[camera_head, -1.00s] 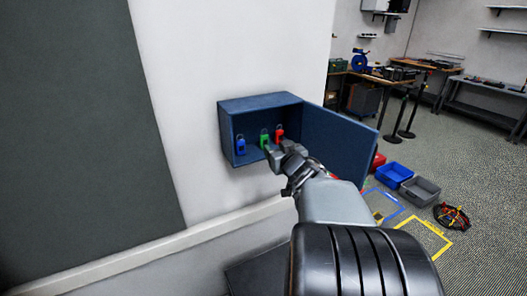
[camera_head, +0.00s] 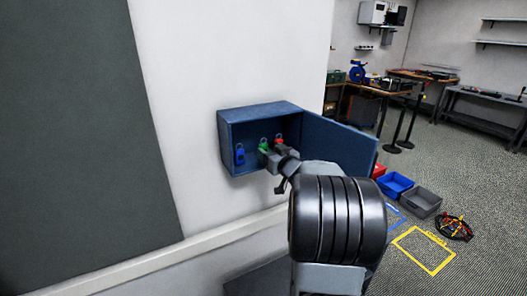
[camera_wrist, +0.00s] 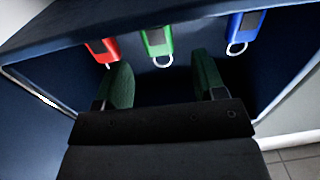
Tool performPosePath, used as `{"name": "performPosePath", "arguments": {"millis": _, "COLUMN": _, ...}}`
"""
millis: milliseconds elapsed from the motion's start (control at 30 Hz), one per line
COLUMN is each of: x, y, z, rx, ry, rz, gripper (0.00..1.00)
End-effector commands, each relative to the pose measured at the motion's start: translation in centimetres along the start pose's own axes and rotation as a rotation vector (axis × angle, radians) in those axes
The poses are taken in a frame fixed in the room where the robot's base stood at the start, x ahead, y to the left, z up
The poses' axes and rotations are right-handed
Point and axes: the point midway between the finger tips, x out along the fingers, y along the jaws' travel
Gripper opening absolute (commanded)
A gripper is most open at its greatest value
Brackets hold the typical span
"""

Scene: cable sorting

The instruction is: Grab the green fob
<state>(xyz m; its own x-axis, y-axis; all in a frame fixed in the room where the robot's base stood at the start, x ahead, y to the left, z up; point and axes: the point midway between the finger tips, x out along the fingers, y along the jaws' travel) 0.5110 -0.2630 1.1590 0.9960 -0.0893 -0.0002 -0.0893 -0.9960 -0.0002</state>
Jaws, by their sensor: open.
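The green fob (camera_head: 263,146) hangs in the blue wall box (camera_head: 225,145), between a blue fob (camera_head: 240,154) on the left and a red fob (camera_head: 279,142) on the right. In the wrist view, which shows the row reversed, the green fob (camera_wrist: 157,42) with its metal ring lies ahead of my gripper (camera_wrist: 163,75). The two fingers are apart, with the green fob's ring in line with the gap between them. Nothing is between the fingers. In the head view my gripper (camera_head: 271,158) is at the box, just below the green fob, and its tips are partly hard to make out.
The box door (camera_head: 340,143) stands open on the right. In the wrist view the red fob (camera_wrist: 104,50) is close to one finger; the blue fob (camera_wrist: 244,30) is farther from the other. Blue (camera_head: 391,185) and grey bins (camera_head: 420,201) stand on the floor at right.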

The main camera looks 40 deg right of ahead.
Motion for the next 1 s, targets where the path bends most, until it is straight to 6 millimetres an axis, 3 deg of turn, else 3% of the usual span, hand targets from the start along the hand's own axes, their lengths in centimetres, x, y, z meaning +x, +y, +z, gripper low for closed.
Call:
{"name": "performPosePath", "arguments": {"millis": 400, "x": 4.7, "y": 0.0, "z": -0.4, "rx": 0.000, "ry": -0.001, "rz": 0.000, "gripper": 0.64}}
{"name": "performPosePath", "arguments": {"millis": 733, "x": 5.1, "y": 0.0, "z": -0.4, "rx": 0.000, "ry": 0.000, "rz": 0.001, "gripper": 0.64}}
{"name": "performPosePath", "arguments": {"millis": 1000, "x": 5.1, "y": 0.0, "z": -0.4, "rx": 0.000, "ry": 0.000, "rz": 0.001, "gripper": 0.38}}
